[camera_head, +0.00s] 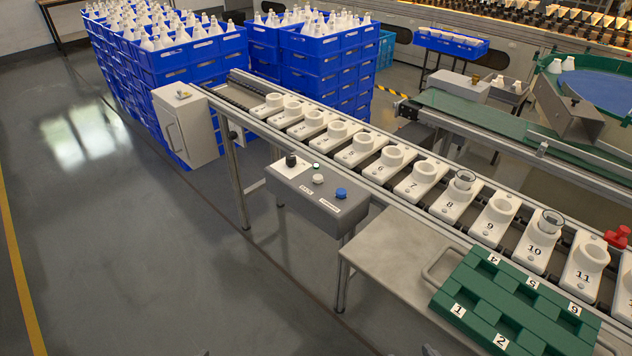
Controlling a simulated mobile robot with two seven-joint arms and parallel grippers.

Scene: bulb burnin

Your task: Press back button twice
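A grey control box (318,196) stands on legs at the near side of the conveyor. On its top are a black knob (291,160), a small greenish light (315,166), a white button (318,180) and a blue button (341,193). A short label (306,190) lies by the white button and a longer label (329,206) by the blue one; both are too small to read surely. Only small dark tips show at the bottom edge, perhaps of my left gripper (203,353) and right gripper (430,350). Both are far from the buttons.
The conveyor (262,125) carries numbered white holders; holders 8 and 10 hold clear round pieces. A green numbered tray (470,282) lies on a side table (390,245) right of the box. Blue crates (190,60) stand behind. The floor (150,250) at left is clear.

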